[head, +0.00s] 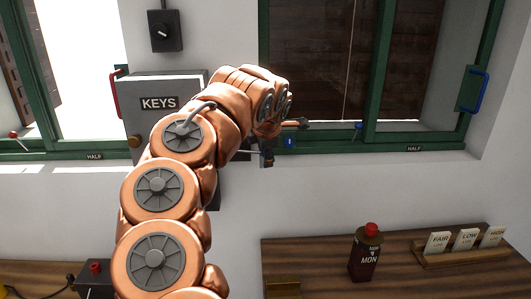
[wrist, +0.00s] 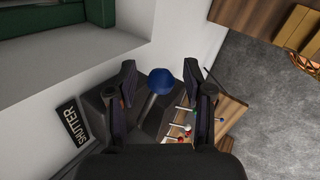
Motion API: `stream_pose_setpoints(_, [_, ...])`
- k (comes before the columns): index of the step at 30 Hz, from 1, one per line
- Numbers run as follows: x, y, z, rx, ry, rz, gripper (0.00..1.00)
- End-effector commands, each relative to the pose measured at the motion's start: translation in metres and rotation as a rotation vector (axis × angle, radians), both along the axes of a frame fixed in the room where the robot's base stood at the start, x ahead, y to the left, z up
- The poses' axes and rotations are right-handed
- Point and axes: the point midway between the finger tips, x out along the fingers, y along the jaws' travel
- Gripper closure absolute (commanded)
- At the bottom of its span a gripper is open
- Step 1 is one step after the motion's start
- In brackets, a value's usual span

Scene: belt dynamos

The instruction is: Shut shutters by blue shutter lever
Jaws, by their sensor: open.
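The blue shutter lever (wrist: 162,82) shows in the wrist view as a blue ball knob on a grey stem, rising from a dark box with a SHUTTER label (wrist: 73,124). My gripper (wrist: 160,70) is open, with one finger on each side of the knob; I cannot tell whether either touches it. In the head view my gripper (head: 284,141) is beside the right window's sill, and I cannot make out the lever there. Dark brown shutters (head: 311,60) stand behind the right window, with a thin bright slit between panels.
A grey KEYS box (head: 160,88) is on the wall behind my arm. The right window has a blue handle (head: 478,92), the left window a red one (head: 115,92). A wooden shelf (head: 320,255) below holds a dark bottle (head: 364,258) and label cards (head: 468,240).

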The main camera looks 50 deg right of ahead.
Motion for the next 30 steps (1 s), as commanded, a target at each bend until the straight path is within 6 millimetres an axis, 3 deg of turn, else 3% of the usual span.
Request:
stream_pose_setpoints(8, [-0.005, 0.005, 0.012, -0.003, 0.000, -0.001, 0.49])
stream_pose_setpoints(21, [-0.035, 0.037, 0.078, -0.005, 0.000, -0.001, 0.49])
stream_pose_setpoints(30, [-0.045, 0.049, 0.099, 0.000, 0.000, -0.001, 0.49])
